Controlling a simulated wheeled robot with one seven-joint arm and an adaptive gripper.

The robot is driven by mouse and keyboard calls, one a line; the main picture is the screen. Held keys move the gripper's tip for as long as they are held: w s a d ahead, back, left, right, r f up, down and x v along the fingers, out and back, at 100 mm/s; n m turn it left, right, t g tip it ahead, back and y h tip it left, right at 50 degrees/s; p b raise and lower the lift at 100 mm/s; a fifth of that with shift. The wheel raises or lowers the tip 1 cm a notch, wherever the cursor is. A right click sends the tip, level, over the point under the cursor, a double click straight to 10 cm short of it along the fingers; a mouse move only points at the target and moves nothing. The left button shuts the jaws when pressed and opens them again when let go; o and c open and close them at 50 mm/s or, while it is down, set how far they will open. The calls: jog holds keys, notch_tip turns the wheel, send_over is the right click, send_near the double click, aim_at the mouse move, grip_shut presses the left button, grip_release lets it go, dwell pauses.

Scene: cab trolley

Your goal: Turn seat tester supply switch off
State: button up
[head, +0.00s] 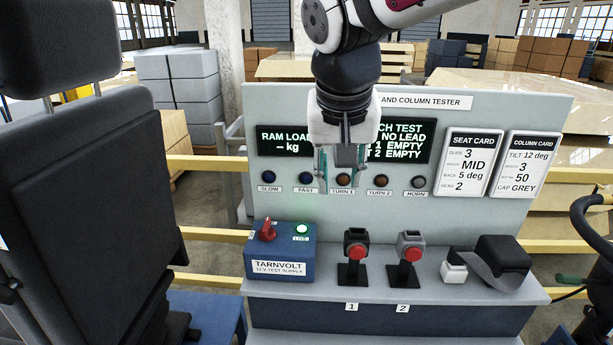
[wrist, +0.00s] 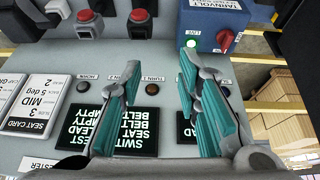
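The blue TARNVOLT 12 V test supply box (head: 281,268) stands at the left end of the bench shelf. Its red switch knob (head: 267,230) sits on the top left, with the handle pointing up in the head view. The green LIVE lamp (head: 302,229) beside it is lit. The wrist view shows the box upside down, with the red knob (wrist: 225,39) and green lamp (wrist: 191,43) at the upper right. My gripper (head: 341,178) is open and empty, in front of the tester panel, above and right of the box. The wrist view shows its teal fingers (wrist: 161,68) apart, away from the knob.
Two red-button belt buckles (head: 356,254) (head: 411,254) stand on the shelf right of the box. A dark cap-like object (head: 502,260) is farther right. The tester panel (head: 480,210) rises behind. A black seat (head: 90,190) fills the left side.

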jog(key=b, duration=0.2)
send_near(266, 223)
jog(key=p+x, duration=0.1)
jog(key=x, duration=0.7)
jog(key=shift+w+f+p, duration=0.1)
jog(key=shift+f+p, duration=0.2)
grip_shut()
